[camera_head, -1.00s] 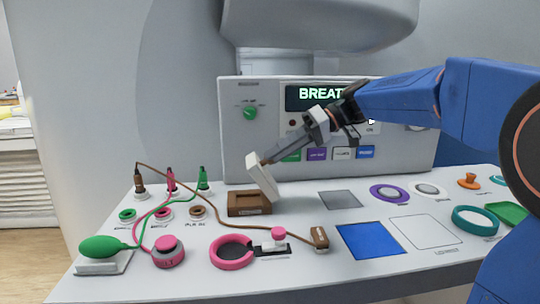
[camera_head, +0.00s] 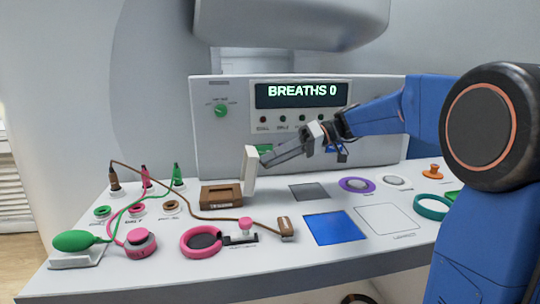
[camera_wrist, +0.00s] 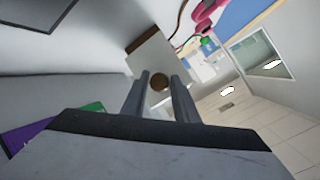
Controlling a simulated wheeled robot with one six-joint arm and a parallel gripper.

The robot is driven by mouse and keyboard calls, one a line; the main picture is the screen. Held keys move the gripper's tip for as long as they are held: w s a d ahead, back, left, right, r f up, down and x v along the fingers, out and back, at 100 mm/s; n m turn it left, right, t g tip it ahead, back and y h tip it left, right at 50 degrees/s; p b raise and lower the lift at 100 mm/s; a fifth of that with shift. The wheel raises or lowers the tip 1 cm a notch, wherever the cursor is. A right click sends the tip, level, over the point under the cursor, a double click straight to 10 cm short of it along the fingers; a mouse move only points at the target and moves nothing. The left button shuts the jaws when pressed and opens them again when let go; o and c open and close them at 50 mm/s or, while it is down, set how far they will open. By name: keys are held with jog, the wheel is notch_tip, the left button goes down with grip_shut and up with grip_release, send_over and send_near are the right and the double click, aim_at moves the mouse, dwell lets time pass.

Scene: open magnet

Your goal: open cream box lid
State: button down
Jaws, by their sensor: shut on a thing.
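The cream lid (camera_head: 250,172) stands nearly upright at the right edge of the small brown box (camera_head: 221,196), whose top is uncovered. The lid's lower edge is close to the box's right side; I cannot tell whether they touch. My gripper (camera_head: 264,159) reaches in from the right and is shut on the lid's knob. In the wrist view the round brown knob (camera_wrist: 159,82) sits between my two fingertips, with the cream lid face (camera_wrist: 153,57) behind it. Part of the brown box (camera_wrist: 141,33) shows beyond the lid.
A console with a "BREATHS 0" display (camera_head: 300,93) stands behind. A brown cable (camera_head: 190,216) runs in front of the box to a brown plug (camera_head: 286,228). A pink ring (camera_head: 188,250) lies in front, a grey square (camera_head: 309,191) and blue square (camera_head: 334,228) to the right.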

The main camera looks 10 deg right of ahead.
jog(key=shift+w+d+f, duration=0.15)
jog(key=shift+f, duration=0.35)
jog(key=c, duration=1.5)
grip_release()
jog(key=shift+w, duration=0.1)
jog(key=shift+o, duration=0.2)
jog(key=shift+r, duration=0.2)
jog(key=v, duration=1.7)
jog(key=shift+d, duration=0.2)
